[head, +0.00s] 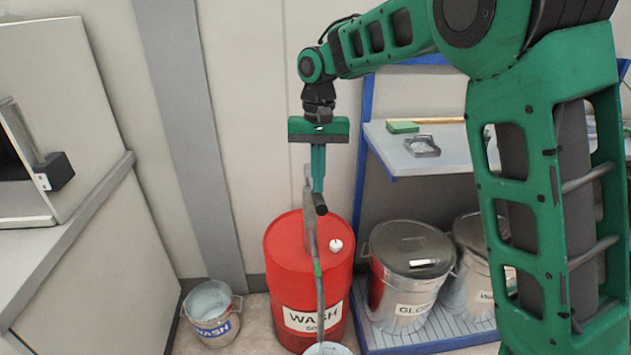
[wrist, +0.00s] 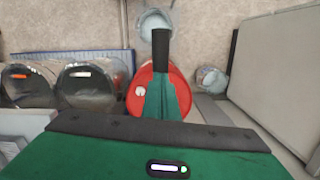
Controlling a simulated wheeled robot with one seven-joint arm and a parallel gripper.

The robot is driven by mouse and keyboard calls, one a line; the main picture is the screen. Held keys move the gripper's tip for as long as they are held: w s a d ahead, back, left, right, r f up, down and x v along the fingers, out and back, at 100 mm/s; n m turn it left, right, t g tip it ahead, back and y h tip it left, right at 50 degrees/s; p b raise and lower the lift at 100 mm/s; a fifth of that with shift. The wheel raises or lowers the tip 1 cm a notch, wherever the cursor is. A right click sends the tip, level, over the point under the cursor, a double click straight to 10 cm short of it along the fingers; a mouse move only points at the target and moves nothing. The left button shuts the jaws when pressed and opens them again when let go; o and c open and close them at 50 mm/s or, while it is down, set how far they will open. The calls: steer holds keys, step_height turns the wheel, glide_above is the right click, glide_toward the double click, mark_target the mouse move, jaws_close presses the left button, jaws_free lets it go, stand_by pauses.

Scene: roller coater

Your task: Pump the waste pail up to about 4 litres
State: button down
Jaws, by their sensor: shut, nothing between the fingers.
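A red drum (head: 284,245) labelled "WASH" stands on the floor, with a grey upright pump and spout (head: 309,235) in front of or on it. A pail (head: 328,349) stands at the spout's lower end, cut off by the frame edge; its label is hidden. It also shows in the wrist view (wrist: 153,20). My gripper (head: 318,186) points down above the drum, its fingers shut and empty.
Another pail (head: 212,312), lettered "WASH", stands on the floor left of the drum. Two lidded metal bins (head: 408,255) stand right, under a blue-framed shelf (head: 395,150). A grey cabinet (head: 75,235) is at left. A white cap (head: 336,244) sits on the drum top.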

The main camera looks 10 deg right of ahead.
stand_by(0.4)
steer(key=shift+w+d+r, duration=0.15)
steer(key=shift+w+r, duration=0.1)
steer(key=shift+w, duration=0.5)
steer(key=shift+w+d+r, duration=0.1)
steer(key=shift+w+r, duration=0.15)
steer(key=shift+w, duration=0.5)
step_height(320, 180, up, 11)
steer(key=w, duration=0.1)
steer(key=shift+w+f, duration=0.15)
steer(key=shift+d, duration=0.15)
